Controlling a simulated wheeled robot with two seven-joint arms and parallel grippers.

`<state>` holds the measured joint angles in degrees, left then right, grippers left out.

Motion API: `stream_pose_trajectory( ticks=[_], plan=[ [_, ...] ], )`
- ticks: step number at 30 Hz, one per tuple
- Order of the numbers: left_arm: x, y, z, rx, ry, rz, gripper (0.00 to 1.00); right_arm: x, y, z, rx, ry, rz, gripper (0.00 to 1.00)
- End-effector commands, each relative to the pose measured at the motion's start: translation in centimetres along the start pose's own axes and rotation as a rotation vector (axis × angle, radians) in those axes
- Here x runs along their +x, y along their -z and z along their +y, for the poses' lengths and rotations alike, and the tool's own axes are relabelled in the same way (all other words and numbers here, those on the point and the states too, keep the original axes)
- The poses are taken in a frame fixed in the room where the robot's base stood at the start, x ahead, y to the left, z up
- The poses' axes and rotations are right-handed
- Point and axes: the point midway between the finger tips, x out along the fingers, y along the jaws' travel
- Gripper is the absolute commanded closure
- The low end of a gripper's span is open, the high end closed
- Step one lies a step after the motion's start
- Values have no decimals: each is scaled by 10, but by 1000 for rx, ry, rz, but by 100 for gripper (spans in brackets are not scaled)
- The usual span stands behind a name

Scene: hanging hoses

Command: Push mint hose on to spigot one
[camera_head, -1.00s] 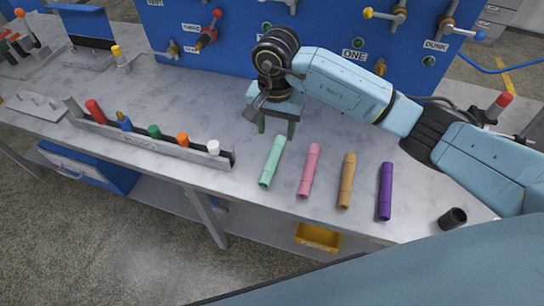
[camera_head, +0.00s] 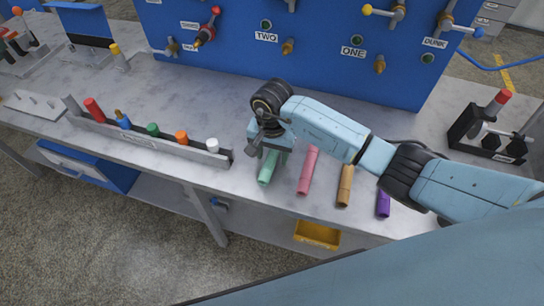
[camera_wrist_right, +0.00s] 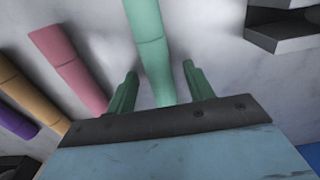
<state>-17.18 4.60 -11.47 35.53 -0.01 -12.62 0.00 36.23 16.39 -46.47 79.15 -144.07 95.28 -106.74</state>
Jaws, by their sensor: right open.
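The mint hose (camera_head: 265,175) lies on the grey marble bench, partly hidden under my right gripper (camera_head: 268,156). In the right wrist view, the mint hose (camera_wrist_right: 148,40) runs between the two green fingers of the right gripper (camera_wrist_right: 160,78), which is open with a gap on each side of the hose. Spigot one is the brass nozzle (camera_head: 380,64) on the blue panel, right of the "ONE" label, and it is bare. My left gripper is not in view.
The pink (camera_head: 307,172), tan (camera_head: 345,188) and purple (camera_head: 383,204) hoses lie to the right of the mint one. A grey rack (camera_head: 150,148) with coloured pegs stands to the left. A brass nozzle (camera_head: 288,46) sits by the "TWO" label.

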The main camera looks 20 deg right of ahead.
Motion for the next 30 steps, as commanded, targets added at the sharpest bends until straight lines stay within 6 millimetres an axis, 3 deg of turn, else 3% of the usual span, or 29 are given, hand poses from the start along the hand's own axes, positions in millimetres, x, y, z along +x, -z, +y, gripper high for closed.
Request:
stream_pose_trajectory(
  ticks=[4,15,23,30],
  plan=[
    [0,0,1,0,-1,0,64,0,0,0,0,0,0,50],
    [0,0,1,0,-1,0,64,-1,0,0,0,1,0,97],
    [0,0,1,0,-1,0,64,-5,0,0,1,2,0,97],
    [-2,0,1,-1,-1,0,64,-46,2,-1,-1,4,5,97]
  ],
)
